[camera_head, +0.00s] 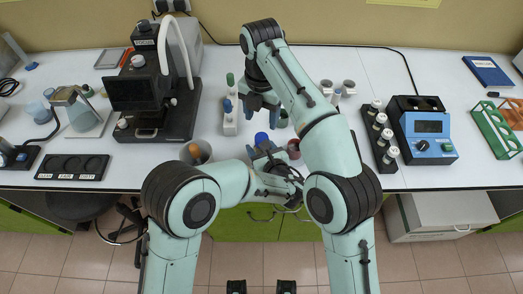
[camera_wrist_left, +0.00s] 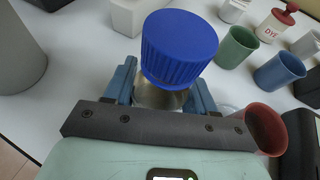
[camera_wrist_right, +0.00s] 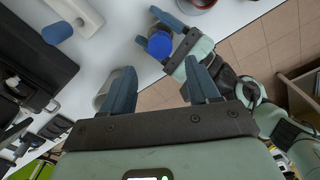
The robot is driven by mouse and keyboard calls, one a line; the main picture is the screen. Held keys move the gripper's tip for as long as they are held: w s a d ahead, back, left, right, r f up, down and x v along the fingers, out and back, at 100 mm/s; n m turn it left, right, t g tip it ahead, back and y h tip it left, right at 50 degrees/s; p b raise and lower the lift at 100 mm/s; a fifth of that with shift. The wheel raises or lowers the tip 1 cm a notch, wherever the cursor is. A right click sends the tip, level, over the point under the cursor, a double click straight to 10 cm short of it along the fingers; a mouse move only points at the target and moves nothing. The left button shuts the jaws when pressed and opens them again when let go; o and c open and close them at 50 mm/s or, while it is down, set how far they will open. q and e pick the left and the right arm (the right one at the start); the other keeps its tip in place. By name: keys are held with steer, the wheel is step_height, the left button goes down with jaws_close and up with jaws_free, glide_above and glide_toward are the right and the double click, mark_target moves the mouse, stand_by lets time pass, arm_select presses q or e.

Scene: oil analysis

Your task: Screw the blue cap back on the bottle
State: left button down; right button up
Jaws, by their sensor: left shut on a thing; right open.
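The blue cap (camera_wrist_left: 180,45) sits on top of the bottle (camera_wrist_left: 158,97); I cannot tell how tight it is. The cap also shows in the head view (camera_head: 261,138) and the right wrist view (camera_wrist_right: 159,46). My left gripper (camera_head: 266,153) is shut around the bottle below the cap, with its blue fingers on either side. The bottle's lower part is hidden by the gripper. My right gripper (camera_wrist_right: 163,84) is open with nothing between its fingers. In the head view the right gripper (camera_head: 263,106) is above the table, farther back than the cap and apart from it.
A white rack (camera_head: 229,124) stands left of the grippers. A grey cup with a brown item (camera_head: 195,152) is near the table's front edge. Green (camera_wrist_left: 237,46), blue (camera_wrist_left: 279,70) and red (camera_wrist_left: 266,128) cups stand close right of the bottle. A black instrument (camera_head: 153,90) stands farther left.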

mark_target(262, 137)
steer(key=shift+n, duration=0.5)
steer(key=shift+f, duration=4)
steer(key=c, duration=1.1)
steer(key=shift+o, duration=0.2)
steer(key=m, duration=0.5)
steer(key=shift+m, duration=0.3)
steer(key=m, duration=0.7)
steer(key=shift+m, duration=0.3)
